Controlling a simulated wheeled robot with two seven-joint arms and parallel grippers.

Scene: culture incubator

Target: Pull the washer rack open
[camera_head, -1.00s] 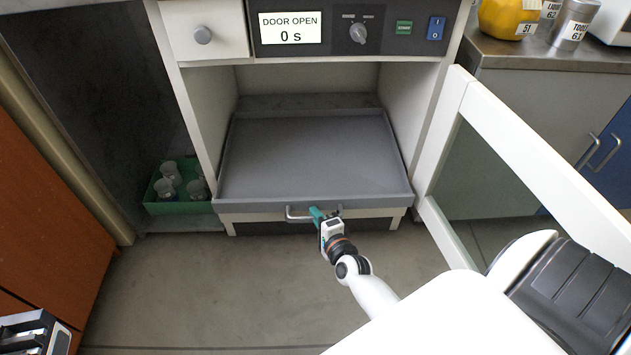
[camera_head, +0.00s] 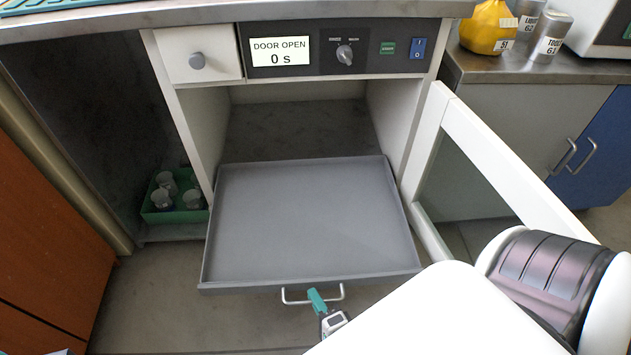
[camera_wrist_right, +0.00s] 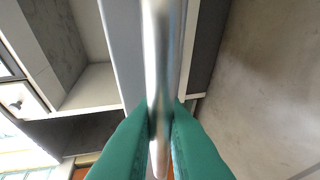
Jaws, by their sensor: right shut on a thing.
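The washer rack (camera_head: 310,215) is a flat grey tray with a low rim. It sticks well out of the washer's opening, and its back part lies at the mouth of the cavity. A metal bar handle (camera_head: 292,300) is fixed to its front edge. My right gripper (camera_head: 316,298) has teal fingers and is shut on the handle. In the right wrist view the handle bar (camera_wrist_right: 160,70) runs between the two teal fingers (camera_wrist_right: 160,130). My left gripper does not show clearly in the head view.
The washer's white-framed door (camera_head: 500,150) stands open on the right. The panel display (camera_head: 280,51) reads "DOOR OPEN 0 s". A green crate (camera_head: 175,215) with several beakers stands at the left. Floor (camera_head: 150,300) in front is clear.

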